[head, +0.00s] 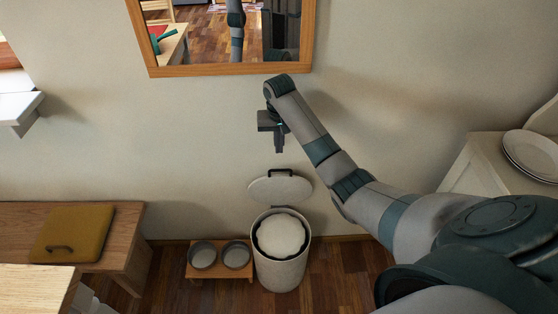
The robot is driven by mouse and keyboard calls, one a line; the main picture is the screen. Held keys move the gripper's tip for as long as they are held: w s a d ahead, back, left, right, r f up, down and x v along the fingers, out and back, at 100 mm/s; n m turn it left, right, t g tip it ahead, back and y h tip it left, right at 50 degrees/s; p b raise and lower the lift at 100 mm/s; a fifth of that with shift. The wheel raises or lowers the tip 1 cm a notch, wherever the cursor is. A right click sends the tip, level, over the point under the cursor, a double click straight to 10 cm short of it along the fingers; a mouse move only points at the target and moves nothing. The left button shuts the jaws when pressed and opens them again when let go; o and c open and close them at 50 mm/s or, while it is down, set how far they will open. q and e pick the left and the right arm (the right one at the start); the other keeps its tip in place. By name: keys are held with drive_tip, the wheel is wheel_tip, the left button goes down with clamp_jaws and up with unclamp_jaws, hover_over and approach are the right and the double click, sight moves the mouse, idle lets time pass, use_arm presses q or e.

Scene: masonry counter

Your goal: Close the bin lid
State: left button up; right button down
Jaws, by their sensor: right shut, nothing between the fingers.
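The bin (280,270) stands on the wooden floor against the wall, a round pale speckled bin with a white liner or filling in its dark-rimmed mouth. Its round lid (268,190) is open and tilted up at the back, with a dark handle (280,172) on its top edge in the picture. My right gripper (279,149) is shut and empty. It points down and appears just above the lid handle in the picture, apart from it. My left gripper is out of view.
A low wooden stand with two metal bowls (236,256) is left of the bin. A wooden bench (130,225) with a mustard cushion (72,234) is farther left. A framed mirror (220,70) hangs above. A white cabinet (472,170) with plates (533,152) is at right.

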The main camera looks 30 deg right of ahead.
drive_tip(key=shift+w+d+r, duration=0.2)
drive_tip(key=shift+w+r, duration=0.05)
drive_tip(key=shift+r, duration=0.15)
drive_tip(key=shift+f, duration=0.1)
